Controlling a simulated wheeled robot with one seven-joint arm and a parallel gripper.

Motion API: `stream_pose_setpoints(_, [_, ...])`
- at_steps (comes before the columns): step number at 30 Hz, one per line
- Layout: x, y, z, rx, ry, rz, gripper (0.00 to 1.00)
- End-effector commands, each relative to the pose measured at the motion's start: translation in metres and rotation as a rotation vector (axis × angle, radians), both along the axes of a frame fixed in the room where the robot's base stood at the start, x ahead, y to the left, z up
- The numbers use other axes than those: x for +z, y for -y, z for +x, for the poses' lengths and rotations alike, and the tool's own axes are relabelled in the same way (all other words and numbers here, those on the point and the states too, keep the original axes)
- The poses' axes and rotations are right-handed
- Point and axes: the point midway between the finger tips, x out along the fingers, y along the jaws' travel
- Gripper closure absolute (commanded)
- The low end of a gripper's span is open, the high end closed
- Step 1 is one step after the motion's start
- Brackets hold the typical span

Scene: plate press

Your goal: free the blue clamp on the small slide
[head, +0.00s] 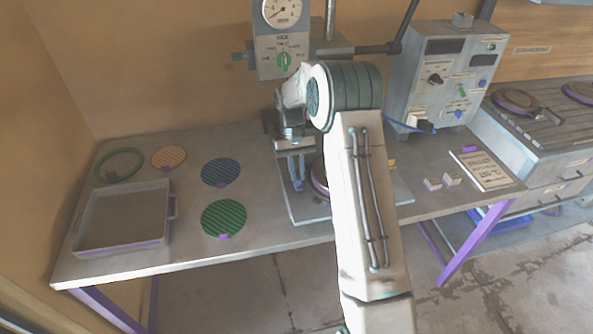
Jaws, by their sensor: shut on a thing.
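My gripper (297,178) points down over the left part of the press base, left of my arm. Its narrow fingers are shut on a small blue part at their tips, which looks like the blue clamp (298,186). The clamp is small and partly covered by the fingers, so I cannot tell whether it is fastened. The small slide cannot be made out clearly around it. A dark round plate (319,178) shows beside the clamp, partly hidden by my arm.
The press head (283,45) with its gauge stands behind my gripper. A control box (445,75) stands to the right. A grey tray (78,243), a green disc (223,215), a blue disc (220,171), an orange disc (169,158) and a green ring (99,169) lie left.

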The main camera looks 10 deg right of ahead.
Motion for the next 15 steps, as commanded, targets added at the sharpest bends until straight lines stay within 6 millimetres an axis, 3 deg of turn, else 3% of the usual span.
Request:
stream_pose_setpoints(6, [0.0009, -0.0001, 0.0003, 0.002, 0.001, 0.000, 1.00])
stream_pose_setpoints(7, [0.0009, -0.0001, 0.0003, 0.002, 0.001, 0.000, 0.79])
stream_pose_setpoints(9, [0.0008, -0.0001, 0.0001, 0.002, 0.001, 0.000, 0.65])
stream_pose_setpoints(15, [0.0004, 0.0001, 0.0001, 0.000, 0.000, 0.000, 0.65])
